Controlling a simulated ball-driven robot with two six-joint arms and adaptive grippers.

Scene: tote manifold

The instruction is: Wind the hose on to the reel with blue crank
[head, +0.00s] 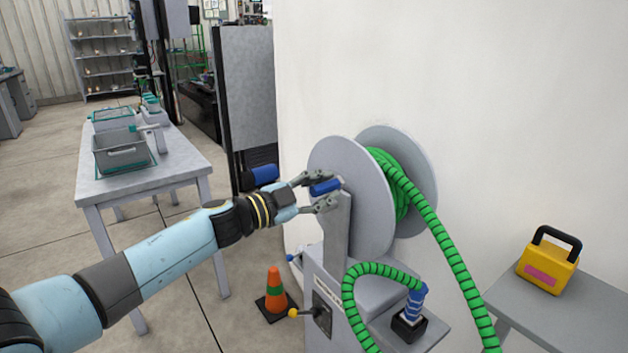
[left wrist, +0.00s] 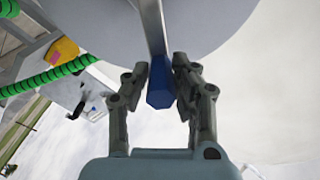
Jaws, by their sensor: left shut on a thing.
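The grey reel (head: 352,192) stands against the white wall, with green ribbed hose (head: 398,180) wound on its drum. Hose also runs from the reel down to the lower right. A second stretch of green hose (head: 350,290) curves beside the stand to a blue nozzle end (head: 415,300). My left gripper (head: 330,192) is at the near face of the reel, shut on the blue crank handle (head: 324,187). In the left wrist view the blue handle (left wrist: 159,85) lies between the two fingers. My right gripper is not in view.
A grey reel stand (head: 330,275) has a knob with a yellow tip. An orange and green cone (head: 274,288) stands on the floor left of it. A yellow box with a black handle (head: 547,265) sits on a grey bench at right. A table (head: 150,180) with grey totes stands at left.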

